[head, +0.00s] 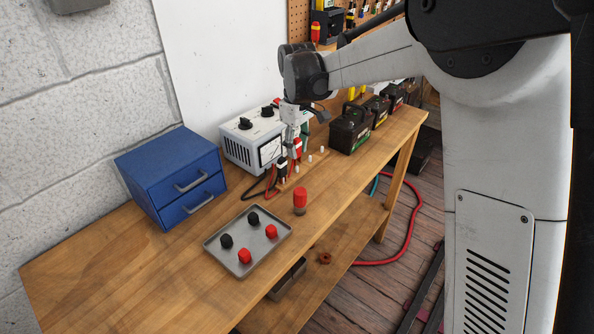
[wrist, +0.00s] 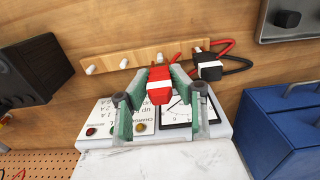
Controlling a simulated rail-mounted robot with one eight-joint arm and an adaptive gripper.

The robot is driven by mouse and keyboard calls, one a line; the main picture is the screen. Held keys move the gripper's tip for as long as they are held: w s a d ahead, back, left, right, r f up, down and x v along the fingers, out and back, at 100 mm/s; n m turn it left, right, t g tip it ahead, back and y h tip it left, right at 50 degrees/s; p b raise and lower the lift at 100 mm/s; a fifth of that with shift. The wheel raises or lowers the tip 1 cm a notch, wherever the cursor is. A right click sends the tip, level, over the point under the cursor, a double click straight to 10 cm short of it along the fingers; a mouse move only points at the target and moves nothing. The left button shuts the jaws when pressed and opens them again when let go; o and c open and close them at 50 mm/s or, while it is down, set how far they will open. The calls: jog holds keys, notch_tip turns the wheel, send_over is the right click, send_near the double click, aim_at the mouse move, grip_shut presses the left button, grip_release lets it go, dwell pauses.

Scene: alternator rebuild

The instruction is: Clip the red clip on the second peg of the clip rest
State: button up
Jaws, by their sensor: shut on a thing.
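My gripper (wrist: 160,76) is shut on the red clip (wrist: 159,86), with one green-edged finger on each side of it. In the head view, my gripper (head: 293,146) points down, with the red clip (head: 298,148) low over the clip rest. The clip rest (wrist: 107,59) is a wooden strip with white pegs. Two bare pegs (wrist: 122,63) show left of the red clip in the wrist view. The black clip (wrist: 209,69) is at the other end of the rest. The red clip is in line with the peg beside the black clip; I cannot tell whether it touches that peg.
The charger (head: 247,139) stands close behind the rest. A blue drawer box (head: 171,176) is to the left. A metal tray (head: 222,242) with red and black caps and a red-topped cylinder (head: 300,201) are in front. Batteries (head: 350,129) stand beyond the rest. Leads loop beside it.

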jog(key=shift+f, duration=0.15)
jog(key=shift+f+b, duration=0.8)
jog(key=shift+f, duration=0.3)
jog(key=o, duration=0.9)
jog(key=shift+r, duration=0.1)
jog(key=shift+r+p, duration=2.35)
jog(key=shift+r, duration=1.85)
